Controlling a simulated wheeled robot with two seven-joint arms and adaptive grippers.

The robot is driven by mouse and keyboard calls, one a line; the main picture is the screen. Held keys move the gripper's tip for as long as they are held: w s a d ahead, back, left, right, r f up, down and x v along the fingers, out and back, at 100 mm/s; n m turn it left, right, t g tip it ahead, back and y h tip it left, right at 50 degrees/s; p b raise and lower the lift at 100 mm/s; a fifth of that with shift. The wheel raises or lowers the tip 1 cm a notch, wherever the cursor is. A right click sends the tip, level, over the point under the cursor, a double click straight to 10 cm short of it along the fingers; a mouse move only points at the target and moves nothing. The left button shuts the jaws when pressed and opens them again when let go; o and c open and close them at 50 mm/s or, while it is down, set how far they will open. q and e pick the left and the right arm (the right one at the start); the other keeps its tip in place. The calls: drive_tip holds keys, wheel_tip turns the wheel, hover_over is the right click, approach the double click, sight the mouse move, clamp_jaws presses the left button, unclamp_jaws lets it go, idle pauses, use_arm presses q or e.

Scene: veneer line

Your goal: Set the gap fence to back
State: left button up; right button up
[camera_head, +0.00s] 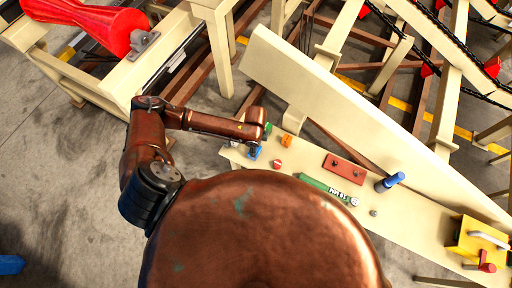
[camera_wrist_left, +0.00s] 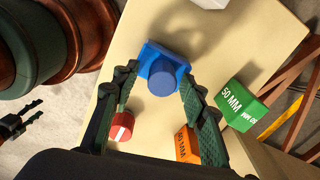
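No label in view says which part is the gap fence. A blue block with a round blue post (camera_head: 254,153) sits at the left end of the cream bench (camera_head: 404,232). In the left wrist view the post (camera_wrist_left: 164,76) lies between the fingers of my left gripper (camera_wrist_left: 160,95), which are apart with space on both sides. My left gripper (camera_head: 254,146) is over the block in the head view. My right gripper (camera_wrist_left: 22,120) shows small at the wrist view's left edge, fingers parted and empty; in the head view it is hidden.
Close by are a green 50 MM block (camera_wrist_left: 244,104), an orange MM block (camera_wrist_left: 186,146) and a red knob with a white stripe (camera_wrist_left: 121,126). Farther right are a green labelled bar (camera_head: 325,188), red plate (camera_head: 344,168), blue cylinder (camera_head: 390,181) and yellow box (camera_head: 478,238). A long cream board (camera_head: 340,95) stands behind.

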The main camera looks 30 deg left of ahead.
use_arm(q)
wheel_tip(320, 180, up, 12)
idle(0.5)
drive_tip(key=shift+d, duration=0.1)
